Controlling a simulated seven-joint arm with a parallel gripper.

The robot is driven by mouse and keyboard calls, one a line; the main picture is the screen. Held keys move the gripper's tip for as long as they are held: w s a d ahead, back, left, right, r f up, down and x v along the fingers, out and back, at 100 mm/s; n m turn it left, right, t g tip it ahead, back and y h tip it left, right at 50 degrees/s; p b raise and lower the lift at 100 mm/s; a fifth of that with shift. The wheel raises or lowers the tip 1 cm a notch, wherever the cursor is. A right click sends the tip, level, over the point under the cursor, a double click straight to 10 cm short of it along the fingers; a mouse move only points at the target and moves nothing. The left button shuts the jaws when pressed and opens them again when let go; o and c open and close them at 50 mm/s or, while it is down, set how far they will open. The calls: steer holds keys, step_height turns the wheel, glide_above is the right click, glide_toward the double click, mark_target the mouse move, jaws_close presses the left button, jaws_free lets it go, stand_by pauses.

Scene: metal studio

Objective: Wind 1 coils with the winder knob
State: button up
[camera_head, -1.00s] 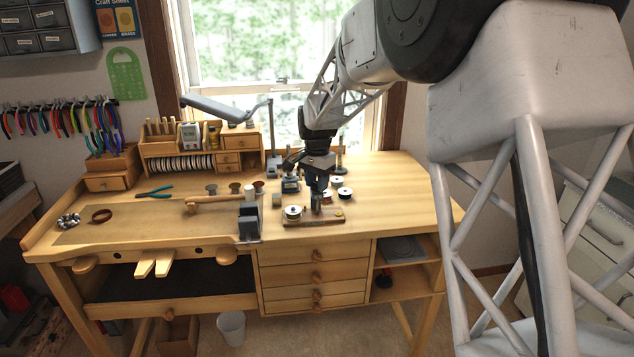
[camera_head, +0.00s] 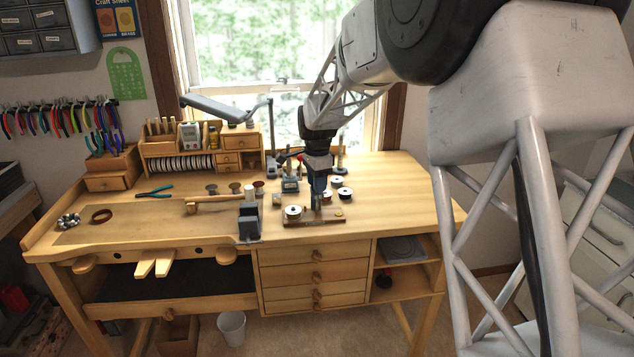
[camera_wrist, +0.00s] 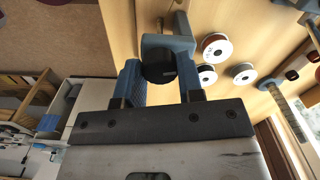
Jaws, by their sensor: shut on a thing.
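My gripper (camera_head: 317,196) points down over the middle of the base. In the wrist view, the round black winder knob (camera_wrist: 158,68) sits between my two blue fingers, one on each side, and they are shut on it. A blue-grey bracket (camera_wrist: 178,44) with a metal rod shows behind the knob. In the head view my gripper hides the knob, and any wire on the spool is too small to tell.
Several loose spools, one at the right (camera_head: 344,192), lie just behind the winder. A dark block (camera_head: 249,222) stands to its left at the bench edge. A wooden mallet (camera_head: 215,203) lies farther left. The bench's right side is clear.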

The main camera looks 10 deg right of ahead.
steer(key=o, duration=0.9)
steer(key=shift+r, duration=0.1)
steer(key=shift+r, duration=3.8)
